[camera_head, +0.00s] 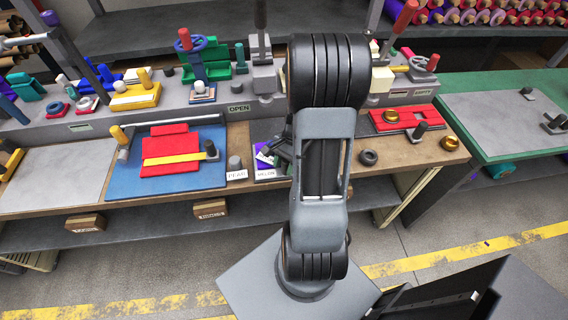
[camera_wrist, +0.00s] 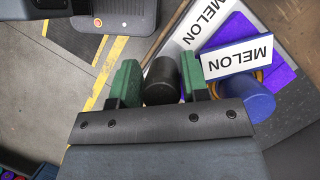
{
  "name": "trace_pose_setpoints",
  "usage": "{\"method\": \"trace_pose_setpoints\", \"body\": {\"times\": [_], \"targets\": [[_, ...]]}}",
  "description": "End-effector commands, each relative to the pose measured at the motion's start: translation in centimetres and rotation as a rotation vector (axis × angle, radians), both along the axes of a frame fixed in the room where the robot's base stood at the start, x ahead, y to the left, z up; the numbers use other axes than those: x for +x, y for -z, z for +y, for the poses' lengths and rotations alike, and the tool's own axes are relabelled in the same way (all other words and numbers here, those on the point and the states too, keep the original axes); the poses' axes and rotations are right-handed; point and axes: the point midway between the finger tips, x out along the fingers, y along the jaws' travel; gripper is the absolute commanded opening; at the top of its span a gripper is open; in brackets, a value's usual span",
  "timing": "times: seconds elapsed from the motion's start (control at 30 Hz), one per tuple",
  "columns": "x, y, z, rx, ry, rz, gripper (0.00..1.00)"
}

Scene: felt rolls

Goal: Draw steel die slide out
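My gripper (camera_wrist: 160,82) is over the bench with a dark cylindrical knob (camera_wrist: 161,80) between its green fingertips. The knob nearly fills the gap; I cannot tell whether both fingers press on it. Beside it stand a blue cylinder (camera_wrist: 246,96) and a white MELON label (camera_wrist: 237,57), with purple felt (camera_wrist: 276,79) behind. In the head view my arm hides most of this station; purple felt (camera_head: 264,157) and a white label (camera_head: 266,174) show at its left. I cannot make out which part is the steel die slide.
At left lies a blue board (camera_head: 213,183) with red felt and a yellow bar. At right are a red plate (camera_head: 378,122), a dark ring (camera_head: 369,157) and a brass knob (camera_head: 449,143). A long grey machine with an OPEN label (camera_head: 238,108) runs behind.

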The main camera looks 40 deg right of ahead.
Motion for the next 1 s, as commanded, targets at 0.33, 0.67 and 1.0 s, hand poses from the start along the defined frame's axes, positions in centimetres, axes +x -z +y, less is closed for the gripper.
{"method": "trace_pose_setpoints", "body": {"times": [0.33,0.67,1.0], "targets": [[0.1,-0.3,-0.1,-0.002,-0.005,-0.003,0.46],[0.7,-5.5,-2.3,-0.007,-0.003,-0.006,0.46],[1.2,-11.0,-4.5,-0.004,-0.002,-0.003,0.46]]}}
